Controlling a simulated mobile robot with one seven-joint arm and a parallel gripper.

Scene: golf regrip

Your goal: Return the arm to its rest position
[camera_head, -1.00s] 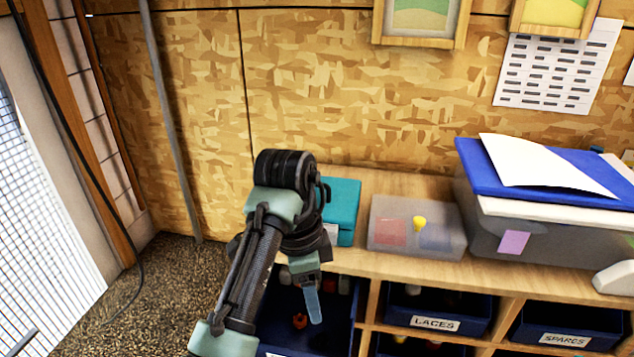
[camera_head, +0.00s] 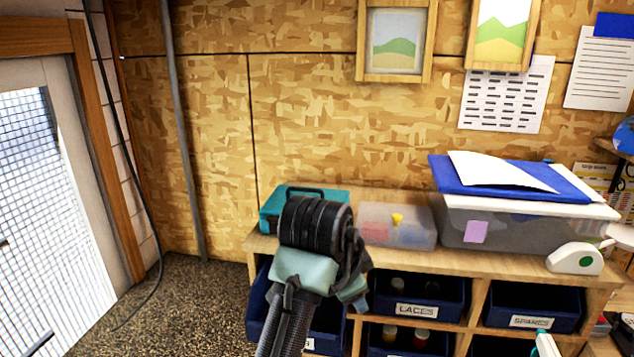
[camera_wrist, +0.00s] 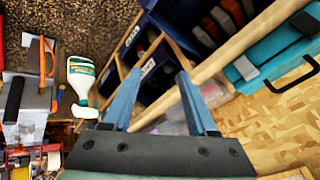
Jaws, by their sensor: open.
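My gripper (camera_wrist: 160,102) shows in the wrist view with its two blue fingers spread apart and nothing between them. Its fingers point toward the wooden shelf unit, whose top edge and blue bins lie beyond them. In the head view my arm is folded up in front of the shelf's left part, and its dark joint covers part of the teal case (camera_head: 272,212). The teal case also shows at the upper right of the wrist view (camera_wrist: 275,52).
Blue bins (camera_head: 415,308) fill the cubbies. A white spray bottle (camera_wrist: 82,82) shows in the wrist view. Speckled floor (camera_head: 190,300) lies open at left.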

